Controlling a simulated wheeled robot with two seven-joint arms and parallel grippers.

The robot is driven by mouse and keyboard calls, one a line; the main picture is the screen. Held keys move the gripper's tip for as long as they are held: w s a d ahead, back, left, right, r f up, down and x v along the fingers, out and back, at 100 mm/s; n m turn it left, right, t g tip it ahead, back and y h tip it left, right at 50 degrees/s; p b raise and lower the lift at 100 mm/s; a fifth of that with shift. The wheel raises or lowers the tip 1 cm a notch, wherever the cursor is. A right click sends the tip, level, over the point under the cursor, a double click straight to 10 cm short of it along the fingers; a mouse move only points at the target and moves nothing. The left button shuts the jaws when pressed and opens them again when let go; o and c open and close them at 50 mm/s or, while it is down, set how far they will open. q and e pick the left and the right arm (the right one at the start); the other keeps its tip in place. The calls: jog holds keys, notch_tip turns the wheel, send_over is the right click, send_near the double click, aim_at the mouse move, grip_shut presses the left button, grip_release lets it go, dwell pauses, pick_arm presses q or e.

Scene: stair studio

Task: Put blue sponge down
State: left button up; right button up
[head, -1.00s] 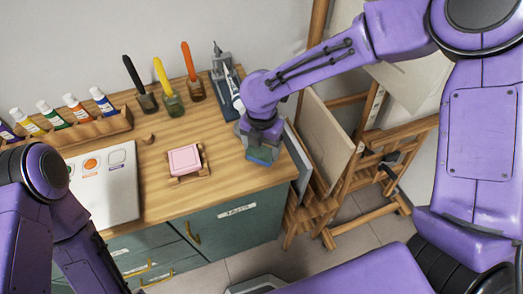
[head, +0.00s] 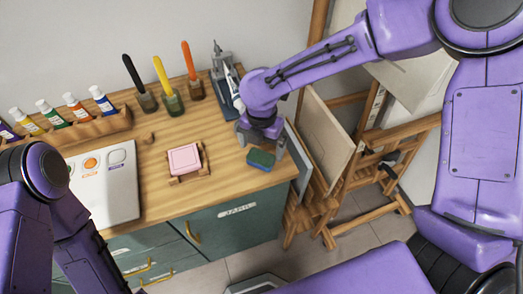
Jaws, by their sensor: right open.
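The blue sponge (head: 261,160), with a dark green top, lies flat on the right end of the wooden table (head: 222,190). My right gripper (head: 259,136) is open and just behind the sponge, from above, with nothing seen between its fingers. A small gap seems to separate them. My left arm shows at the lower left, but its gripper is out of the frame.
A pink block (head: 184,157) sits on a small wooden holder left of the sponge. Canvases (head: 325,135) lean beside the table's right edge.

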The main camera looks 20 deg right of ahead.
aim_at(261, 155)
notch_tip(261, 155, up, 9)
jog(key=shift+r, duration=0.2)
dwell(0.4)
